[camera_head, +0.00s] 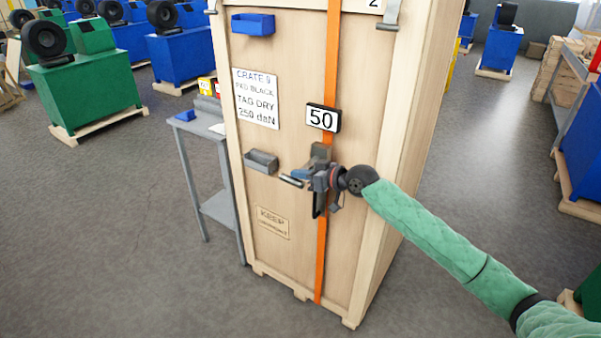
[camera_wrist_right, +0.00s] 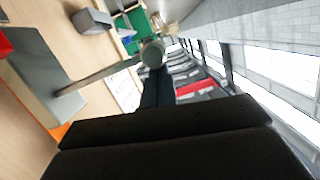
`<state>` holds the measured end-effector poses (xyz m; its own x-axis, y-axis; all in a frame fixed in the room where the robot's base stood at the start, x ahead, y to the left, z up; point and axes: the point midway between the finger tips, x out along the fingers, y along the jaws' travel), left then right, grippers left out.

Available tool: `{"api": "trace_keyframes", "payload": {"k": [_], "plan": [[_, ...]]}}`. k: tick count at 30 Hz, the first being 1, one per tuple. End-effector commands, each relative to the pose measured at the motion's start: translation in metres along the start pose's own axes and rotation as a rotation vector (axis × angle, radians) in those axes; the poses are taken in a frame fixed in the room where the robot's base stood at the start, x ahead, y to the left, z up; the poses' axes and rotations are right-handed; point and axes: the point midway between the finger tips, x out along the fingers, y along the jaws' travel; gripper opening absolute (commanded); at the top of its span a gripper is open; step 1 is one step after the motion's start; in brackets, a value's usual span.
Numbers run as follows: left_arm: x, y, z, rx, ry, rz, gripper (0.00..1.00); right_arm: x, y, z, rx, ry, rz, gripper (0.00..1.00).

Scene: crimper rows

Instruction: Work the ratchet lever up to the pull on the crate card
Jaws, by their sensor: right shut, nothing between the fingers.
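The tall wooden crate (camera_head: 290,80) has an orange strap (camera_head: 332,60) down its front. A small display (camera_head: 322,118) on the strap reads 50. Below it is the grey ratchet (camera_head: 320,152); its lever ends in a pale crossbar (camera_head: 292,181). In the right wrist view the lever's round grip (camera_wrist_right: 152,53) is just beyond my right gripper (camera_wrist_right: 157,85), which is shut and empty. I cannot tell whether they touch. My right gripper (camera_head: 316,181) partly hides the ratchet. My left gripper is out of view.
A grey bin (camera_head: 261,161) and a blue bin (camera_head: 253,24) are fixed to the crate front. A grey side table (camera_head: 218,210) stands left of the crate. Green and blue machines stand behind. The floor in front is clear.

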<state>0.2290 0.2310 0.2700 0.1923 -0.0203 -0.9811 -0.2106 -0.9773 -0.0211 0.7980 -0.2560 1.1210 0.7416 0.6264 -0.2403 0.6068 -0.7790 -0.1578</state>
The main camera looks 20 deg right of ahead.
Motion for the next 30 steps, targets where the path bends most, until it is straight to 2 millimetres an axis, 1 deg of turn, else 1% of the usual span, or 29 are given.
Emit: {"api": "trace_keyframes", "payload": {"k": [12,15,17,18,23,26,30], "plan": [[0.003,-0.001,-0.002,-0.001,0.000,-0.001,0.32,0.001,0.000,0.003,-0.014,0.000,0.003,0.00],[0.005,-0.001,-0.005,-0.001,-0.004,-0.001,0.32,0.002,0.000,0.007,-0.036,0.000,0.008,0.00],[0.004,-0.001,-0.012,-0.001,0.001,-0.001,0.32,0.002,0.000,0.009,-0.052,0.000,0.012,0.00],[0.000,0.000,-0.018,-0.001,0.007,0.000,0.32,0.003,0.000,0.011,-0.062,0.000,0.014,0.00],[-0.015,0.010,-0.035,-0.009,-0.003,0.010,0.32,0.006,0.000,0.023,-0.132,-0.001,0.032,0.00],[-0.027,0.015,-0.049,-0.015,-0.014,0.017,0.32,0.008,0.002,0.033,-0.193,0.000,0.047,0.00],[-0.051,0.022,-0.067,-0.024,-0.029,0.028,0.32,0.012,0.004,0.047,-0.287,-0.001,0.071,0.00]]}}
